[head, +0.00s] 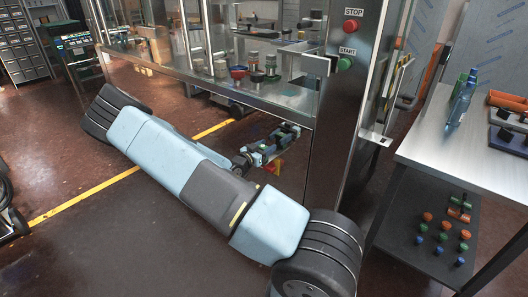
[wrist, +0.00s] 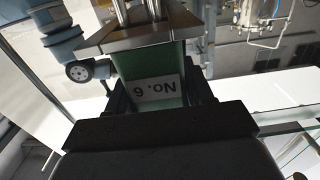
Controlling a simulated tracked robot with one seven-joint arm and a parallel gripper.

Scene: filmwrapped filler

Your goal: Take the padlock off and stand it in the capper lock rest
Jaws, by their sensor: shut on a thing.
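The padlock has a green body (wrist: 150,60) with a white "No. 6" label, upside down in the wrist view. A metal plate and upright metal bars adjoin its top edge; I cannot tell whether they are part of the padlock or its mount. My gripper (wrist: 160,98) has dark fingers on both sides of the green body and is shut on it. In the head view my gripper (head: 277,147) is low beside the filler's front edge, right of my pale blue arm; the padlock is too small there to make out surely. I cannot identify the capper lock rest.
The steel filler (head: 300,98) stands ahead, with jars on its deck. Its post carries a red STOP button (head: 350,25) and a green START button (head: 344,63). A steel side table (head: 440,140) at right holds a bottle and trays; its lower shelf (head: 410,235) holds several coloured pieces.

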